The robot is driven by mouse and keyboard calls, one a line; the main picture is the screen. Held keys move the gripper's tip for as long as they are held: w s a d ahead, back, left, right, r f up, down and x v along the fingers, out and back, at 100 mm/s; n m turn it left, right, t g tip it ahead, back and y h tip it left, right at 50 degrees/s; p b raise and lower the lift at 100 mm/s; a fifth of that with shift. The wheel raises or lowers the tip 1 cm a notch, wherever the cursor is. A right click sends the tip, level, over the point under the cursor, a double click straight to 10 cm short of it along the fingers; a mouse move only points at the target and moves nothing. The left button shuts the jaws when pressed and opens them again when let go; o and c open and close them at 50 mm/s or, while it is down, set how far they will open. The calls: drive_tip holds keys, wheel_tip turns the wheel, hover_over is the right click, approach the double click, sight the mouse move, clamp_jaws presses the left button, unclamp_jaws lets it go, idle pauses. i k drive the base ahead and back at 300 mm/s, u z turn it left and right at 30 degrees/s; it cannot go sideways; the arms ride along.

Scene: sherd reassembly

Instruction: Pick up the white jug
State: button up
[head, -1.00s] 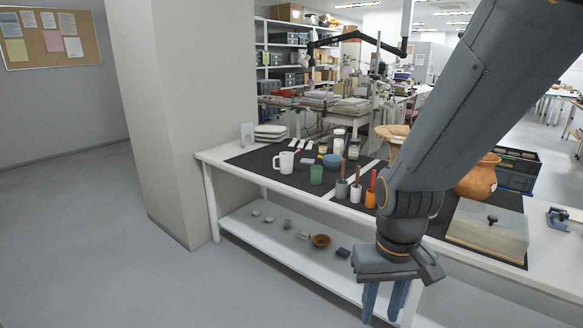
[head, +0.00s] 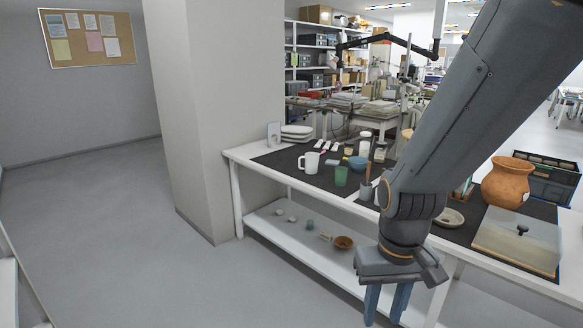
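The white jug (head: 309,162) stands upright on the dark mat of the white table, its handle showing on the left. My gripper (head: 386,306) points down at the lower right of the head view, in front of the table and well apart from the jug. Its two blue fingers are spread with a gap between them, and nothing shows between them. The fingertips are near the bottom edge of the picture.
A green cup (head: 341,177) and a blue bowl (head: 358,163) stand right of the jug. Small white pieces and jars are behind. A pillar (head: 215,120) rises left of the table (head: 238,180). The floor at left is clear.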

sight(311, 164)
drive_tip(key=u, duration=1.1)
drive_tip(key=i, duration=3.45)
drive_tip(key=z, duration=3.75)
